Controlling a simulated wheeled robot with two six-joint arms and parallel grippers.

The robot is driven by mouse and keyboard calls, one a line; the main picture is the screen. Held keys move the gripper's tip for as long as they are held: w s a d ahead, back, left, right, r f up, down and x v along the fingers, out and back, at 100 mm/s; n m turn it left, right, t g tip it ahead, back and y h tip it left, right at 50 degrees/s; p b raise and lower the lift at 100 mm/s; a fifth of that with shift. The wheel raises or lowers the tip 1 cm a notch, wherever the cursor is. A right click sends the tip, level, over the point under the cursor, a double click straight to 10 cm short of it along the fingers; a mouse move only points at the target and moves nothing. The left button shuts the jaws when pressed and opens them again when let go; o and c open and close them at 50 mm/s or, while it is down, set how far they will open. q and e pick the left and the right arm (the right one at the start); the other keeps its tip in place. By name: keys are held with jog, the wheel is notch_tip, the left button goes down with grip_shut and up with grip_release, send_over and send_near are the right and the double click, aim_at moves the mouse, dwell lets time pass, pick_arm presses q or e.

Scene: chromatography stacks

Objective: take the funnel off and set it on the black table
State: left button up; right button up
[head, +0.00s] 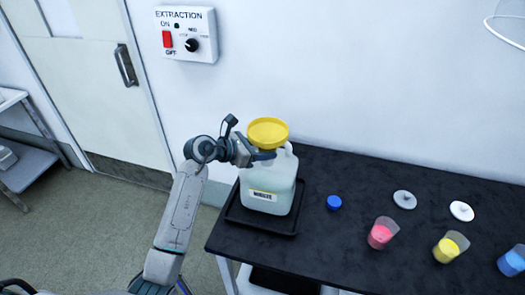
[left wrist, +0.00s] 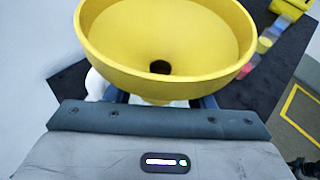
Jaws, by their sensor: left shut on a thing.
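A yellow funnel (head: 268,131) sits upright at the mouth of a translucent white jug with a yellow label (head: 278,208). The jug stands in a black tray (head: 262,222) at the left end of the black table (head: 330,245). My left gripper (head: 268,155) reaches in from the left, just below the funnel's cone, and is shut on the funnel. In the left wrist view the funnel's bowl (left wrist: 205,35) fills the top, with its dark hole visible. The fingertips and stem are mostly hidden under the bowl. I cannot tell whether the stem is inside the jug's neck. My right gripper is out of view.
A blue cap (head: 334,203) lies right of the tray. Beakers with pink (head: 381,234), yellow (head: 449,248) and blue (head: 513,261) contents stand along the table, with white discs (head: 404,199) behind. The table's back left and front middle are bare. A wall box (head: 187,34) hangs above.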

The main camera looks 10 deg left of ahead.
pick_arm(q)
jog(key=f+v, duration=0.1)
jog(key=v, duration=1.5)
jog(key=shift+s+a+f, duration=0.3)
jog(key=shift+s+a, duration=0.05)
jog(key=shift+a, duration=0.15)
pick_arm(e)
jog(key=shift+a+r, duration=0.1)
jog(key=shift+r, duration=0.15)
